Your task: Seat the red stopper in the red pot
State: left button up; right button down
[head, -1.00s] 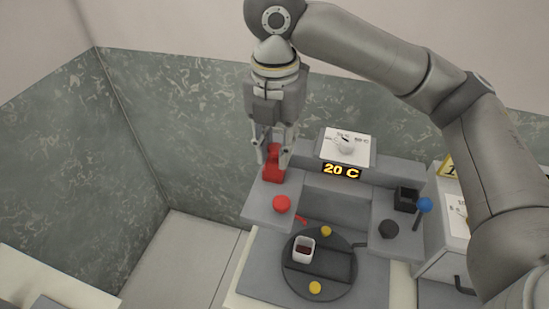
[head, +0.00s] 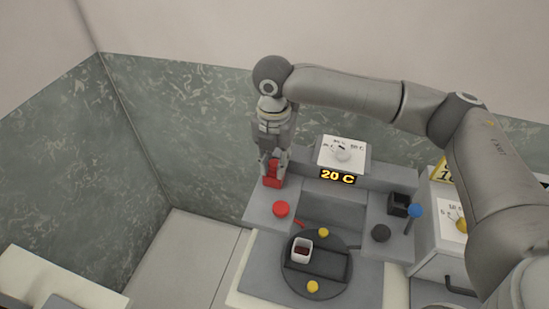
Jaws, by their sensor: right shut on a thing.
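My right gripper (head: 272,167) points down at the back left of the grey bench unit (head: 254,213). It is shut on a red piece, which I take as the red stopper (head: 274,165), showing between the fingers. Directly below is a red block-like body, which I take as the red pot (head: 271,181). The fingers hide where the two meet, so I cannot tell whether the stopper is inside the pot or just above it. My left gripper is not in view.
A round red knob (head: 281,209) sits just in front of the pot. A dark turntable (head: 314,284) holds a white cup (head: 301,249). A black box (head: 399,205) and blue-tipped lever (head: 415,211) stand right. A display (head: 338,177) reads 20 C.

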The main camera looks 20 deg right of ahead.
aim_at(274, 162)
jog(key=c, duration=1.2)
grip_release()
jog(key=shift+f, duration=0.1)
jog(key=shift+c, duration=0.2)
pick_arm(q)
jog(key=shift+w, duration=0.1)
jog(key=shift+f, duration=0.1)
pick_arm(e)
jog(key=shift+r, duration=0.45)
pick_arm(q)
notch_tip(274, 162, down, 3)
jog(key=b, duration=0.3)
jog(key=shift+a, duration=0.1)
pick_arm(e)
notch_tip(274, 162, up, 11)
jog(key=shift+r, duration=0.2)
jog(key=shift+a+f, duration=0.1)
